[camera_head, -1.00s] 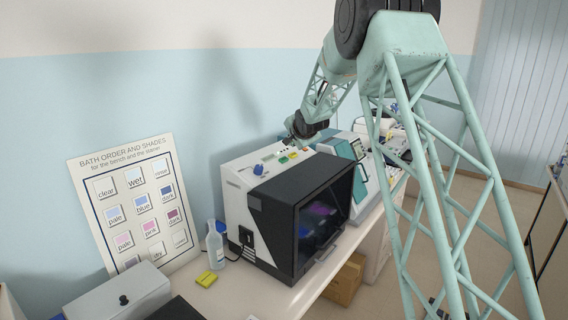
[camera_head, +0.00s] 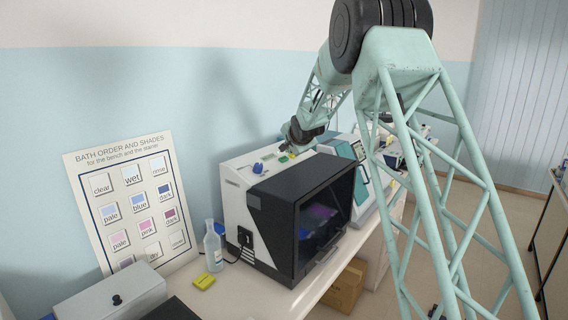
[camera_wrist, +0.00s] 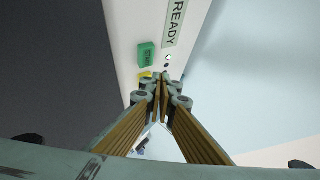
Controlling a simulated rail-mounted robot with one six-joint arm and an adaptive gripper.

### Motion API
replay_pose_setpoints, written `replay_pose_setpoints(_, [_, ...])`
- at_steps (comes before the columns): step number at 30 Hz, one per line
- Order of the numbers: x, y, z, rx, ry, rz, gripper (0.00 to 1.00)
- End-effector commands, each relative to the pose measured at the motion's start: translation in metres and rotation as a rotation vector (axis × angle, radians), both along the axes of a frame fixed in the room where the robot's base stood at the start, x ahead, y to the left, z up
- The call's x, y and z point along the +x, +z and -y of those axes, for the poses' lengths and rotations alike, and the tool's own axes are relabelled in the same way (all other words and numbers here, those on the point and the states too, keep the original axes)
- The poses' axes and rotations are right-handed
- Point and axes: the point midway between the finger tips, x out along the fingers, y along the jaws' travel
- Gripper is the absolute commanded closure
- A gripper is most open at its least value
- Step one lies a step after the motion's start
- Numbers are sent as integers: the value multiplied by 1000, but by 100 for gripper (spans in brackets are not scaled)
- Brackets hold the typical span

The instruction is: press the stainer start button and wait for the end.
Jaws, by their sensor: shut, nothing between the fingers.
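The stainer (camera_head: 258,212) is a white machine with a dark front window, standing on the bench in the head view. In the wrist view its white top panel carries a display reading READY (camera_wrist: 174,22), a green start button (camera_wrist: 147,54) with small lettering, and a yellow button (camera_wrist: 145,76) partly behind my fingers. My gripper (camera_wrist: 162,82) is shut and empty, its tips over the panel just below the green button in the picture. In the head view my gripper (camera_head: 289,148) is at the panel; whether it touches cannot be told.
A blue knob (camera_head: 258,168) stands up from the stainer's top. A clear bottle (camera_head: 213,248) and a yellow block (camera_head: 203,281) are left of it. Another white and teal machine (camera_head: 358,150) stands close on the right. A bath order chart (camera_head: 90,220) leans on the wall.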

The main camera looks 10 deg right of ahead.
Motion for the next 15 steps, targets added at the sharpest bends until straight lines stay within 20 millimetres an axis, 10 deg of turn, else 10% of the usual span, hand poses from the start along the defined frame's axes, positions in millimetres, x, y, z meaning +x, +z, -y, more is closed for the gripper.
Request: replay_pose_setpoints(15, [5,-18,-5,0,0,-1,100])
